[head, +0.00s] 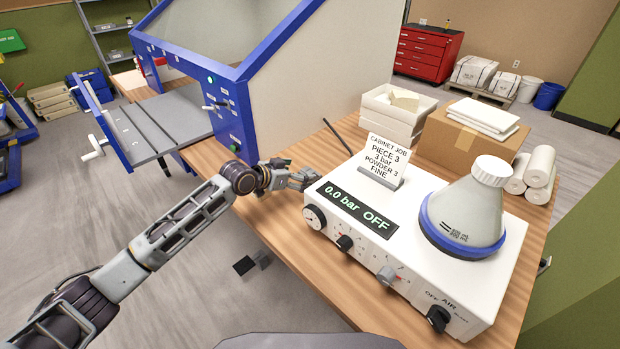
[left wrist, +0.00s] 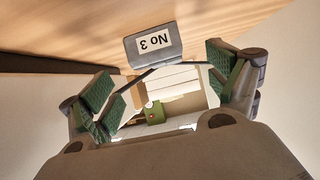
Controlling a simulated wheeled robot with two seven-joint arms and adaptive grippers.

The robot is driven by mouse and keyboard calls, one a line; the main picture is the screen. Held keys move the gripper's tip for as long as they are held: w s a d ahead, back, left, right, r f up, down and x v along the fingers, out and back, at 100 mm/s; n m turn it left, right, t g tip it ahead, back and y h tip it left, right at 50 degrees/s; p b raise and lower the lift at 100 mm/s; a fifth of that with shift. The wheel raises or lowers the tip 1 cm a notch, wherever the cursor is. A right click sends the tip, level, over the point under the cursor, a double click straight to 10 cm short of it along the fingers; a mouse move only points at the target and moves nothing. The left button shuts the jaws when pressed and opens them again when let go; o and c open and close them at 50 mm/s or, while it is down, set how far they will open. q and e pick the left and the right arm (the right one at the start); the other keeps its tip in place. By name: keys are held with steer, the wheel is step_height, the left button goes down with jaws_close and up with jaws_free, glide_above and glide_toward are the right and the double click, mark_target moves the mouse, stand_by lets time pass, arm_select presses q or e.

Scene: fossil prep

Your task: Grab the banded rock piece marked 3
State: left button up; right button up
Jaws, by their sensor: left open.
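My left gripper (head: 302,179) reaches in over the wooden table, behind the white control box. In the left wrist view the gripper (left wrist: 163,78) is open, with its green-padded fingers wide apart. A grey block (left wrist: 133,56) with a white label reading "No 3" shows upside down just beyond and between the fingertips, against the wood. It looks apart from both pads. I cannot make out bands on it. In the head view I cannot make out this block near the gripper. My right gripper is not in view.
The white control box (head: 365,285) reads "0.0 bar OFF" and carries a white flask (head: 468,210) and a "PIECE 3" card (head: 385,158). The blue-framed cabinet (head: 240,110) stands behind my gripper. White trays (head: 392,118) and a cardboard box (head: 462,142) stand farther back.

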mark_target(307, 170)
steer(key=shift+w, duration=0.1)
arm_select(q)
steer(key=shift+w+d+f, duration=0.25)
steer(key=shift+d+f, duration=0.05)
steer(key=shift+f, duration=0.05)
steer(key=shift+x, duration=1.1)
steer(key=shift+w+d+f, duration=0.35)
steer(key=shift+d+f, duration=0.2)
steer(key=shift+w+f, duration=0.1)
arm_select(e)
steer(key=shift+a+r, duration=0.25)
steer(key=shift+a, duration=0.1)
